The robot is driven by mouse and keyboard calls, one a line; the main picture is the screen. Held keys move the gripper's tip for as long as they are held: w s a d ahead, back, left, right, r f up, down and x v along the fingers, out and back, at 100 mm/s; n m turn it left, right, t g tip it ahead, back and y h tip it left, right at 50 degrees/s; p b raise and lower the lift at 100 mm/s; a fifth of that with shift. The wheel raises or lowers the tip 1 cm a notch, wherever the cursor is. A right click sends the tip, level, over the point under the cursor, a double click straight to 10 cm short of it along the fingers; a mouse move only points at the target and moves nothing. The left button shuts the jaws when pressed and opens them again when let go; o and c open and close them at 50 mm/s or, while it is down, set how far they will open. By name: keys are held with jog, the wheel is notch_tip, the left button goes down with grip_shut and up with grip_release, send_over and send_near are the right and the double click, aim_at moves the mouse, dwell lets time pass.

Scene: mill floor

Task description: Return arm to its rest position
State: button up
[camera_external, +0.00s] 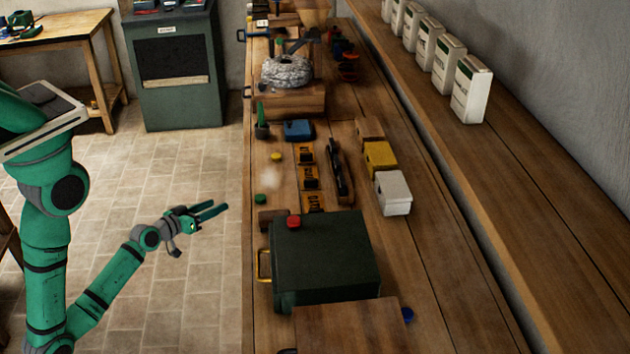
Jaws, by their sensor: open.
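My arm comes in from the left side of the external view and bends up to the right at its end. My gripper (208,212) is green with dark parts. It is open, with its two fingers apart and nothing between them. It hangs over the tiled floor, to the left of the long wooden workbench (440,262), and touches nothing. The bench's left edge is a short way to the right of the fingertips.
A dark green box (325,255) with a yellow handle (263,265) stands at the bench's near left. Beyond it are a red piece (293,222), a white box (393,193), a yellow box (379,158) and a round stone (287,71). The floor (185,290) around my gripper is clear.

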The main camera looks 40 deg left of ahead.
jog(key=s+d+r+m, duration=0.1)
jog(key=s+d, duration=0.2)
jog(key=s, duration=1)
jog(key=s+d+r+m, duration=0.1)
jog(key=s+d+m, duration=0.1)
jog(key=s, duration=1)
jog(key=shift+s+d+r, duration=0.35)
jog(key=shift+d, duration=0.05)
